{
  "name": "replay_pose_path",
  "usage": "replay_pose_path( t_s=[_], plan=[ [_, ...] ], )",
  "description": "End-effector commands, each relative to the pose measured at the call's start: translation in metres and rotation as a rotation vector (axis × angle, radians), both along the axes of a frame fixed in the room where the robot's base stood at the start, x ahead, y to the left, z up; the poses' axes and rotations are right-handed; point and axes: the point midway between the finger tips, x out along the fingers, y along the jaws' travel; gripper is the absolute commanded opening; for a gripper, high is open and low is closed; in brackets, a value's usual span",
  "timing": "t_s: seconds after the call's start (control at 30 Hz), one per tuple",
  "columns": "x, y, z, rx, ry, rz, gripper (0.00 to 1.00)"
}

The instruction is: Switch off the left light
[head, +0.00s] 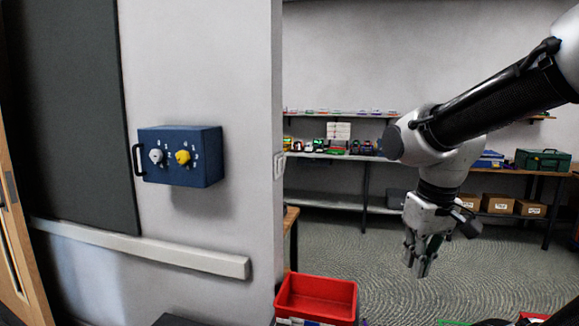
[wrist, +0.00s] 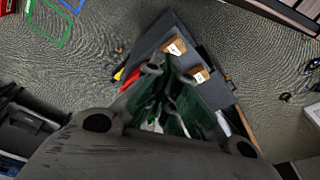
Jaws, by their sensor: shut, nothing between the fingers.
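A white switch plate (head: 279,165) is on the narrow end face of the grey wall, seen nearly edge-on; its separate switches and their positions are too small to tell. My gripper (head: 419,270) hangs pointing down on the right side of the head view, well to the right of the plate and lower than it. Its fingers are shut and empty, touching nothing. No lamp can be made out, and the switch plate does not show in the wrist view.
A blue box (head: 180,172) with a grey and a yellow knob juts from the wall. A red bin (head: 316,297) stands below the wall end. Shelves (head: 350,205) with boxes line the back. Open air lies between my gripper and the wall end.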

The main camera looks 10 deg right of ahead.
Motion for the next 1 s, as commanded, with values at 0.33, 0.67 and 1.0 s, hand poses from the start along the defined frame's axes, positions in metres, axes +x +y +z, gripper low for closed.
replay_pose_path(
  t_s=[0.33,0.67,1.0],
  plan=[
    [0.134,-0.010,-0.075,0.004,-0.116,-0.187,0.00],
    [0.297,0.011,-0.100,0.345,-0.573,-0.572,0.00],
    [0.383,0.052,0.014,1.116,-0.928,-0.819,0.00]
  ],
)
